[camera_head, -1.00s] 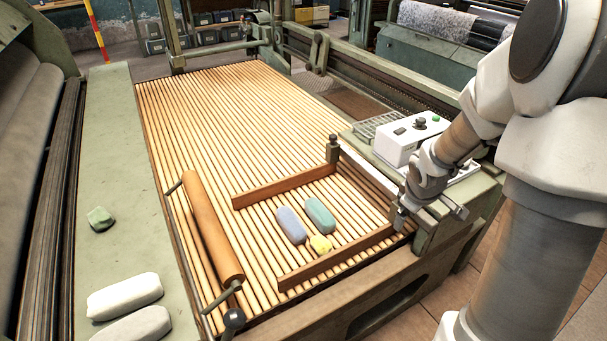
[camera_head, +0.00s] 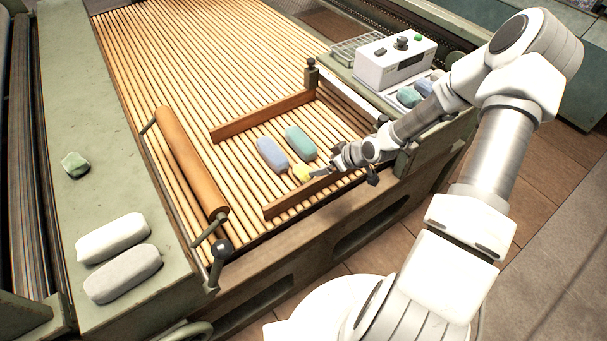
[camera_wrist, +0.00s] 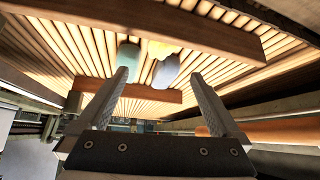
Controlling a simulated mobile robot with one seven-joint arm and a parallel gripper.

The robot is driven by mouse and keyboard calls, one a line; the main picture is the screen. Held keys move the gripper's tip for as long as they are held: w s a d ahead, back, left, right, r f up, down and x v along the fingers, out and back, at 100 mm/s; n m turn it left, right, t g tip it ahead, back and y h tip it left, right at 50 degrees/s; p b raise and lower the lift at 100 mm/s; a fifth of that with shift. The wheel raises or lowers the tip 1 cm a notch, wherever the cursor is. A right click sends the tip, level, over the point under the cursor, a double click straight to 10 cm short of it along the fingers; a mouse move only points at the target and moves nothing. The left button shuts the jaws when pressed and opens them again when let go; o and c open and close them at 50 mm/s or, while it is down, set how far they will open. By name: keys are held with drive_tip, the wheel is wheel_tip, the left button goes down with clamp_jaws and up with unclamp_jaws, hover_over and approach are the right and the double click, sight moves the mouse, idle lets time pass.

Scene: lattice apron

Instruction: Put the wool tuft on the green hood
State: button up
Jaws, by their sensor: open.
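A small yellow wool tuft (camera_head: 301,172) lies on the wooden slats, close to the blue block (camera_head: 272,154) and the teal block (camera_head: 301,142). In the wrist view the yellow tuft (camera_wrist: 158,48) shows beyond the fingers, partly overlapped by the blue block (camera_wrist: 165,72). My gripper (camera_head: 320,174) is open and empty, just right of the yellow tuft, by the near wooden rail. Its two spread fingers show in the wrist view (camera_wrist: 158,76). The long pale green top at the left (camera_head: 60,130), seemingly the green hood, carries a small green tuft (camera_head: 75,164).
Two wooden rails, far (camera_head: 262,116) and near (camera_head: 290,199), flank the blocks. A wooden roller (camera_head: 190,160) lies between them and the green top. White (camera_head: 112,238) and grey (camera_head: 123,274) blocks rest on that top. A white control box (camera_head: 395,60) stands at the right.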

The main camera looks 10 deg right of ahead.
sight(306, 170)
drive_tip(key=b+x, duration=0.3)
drive_tip(key=x, duration=1.1)
drive_tip(key=shift+w+f+b, duration=0.1)
drive_tip(key=shift+f+b, duration=0.1)
drive_tip(key=shift+b, duration=0.15)
drive_tip(key=shift+c, duration=0.3)
drive_tip(key=c, duration=1.4)
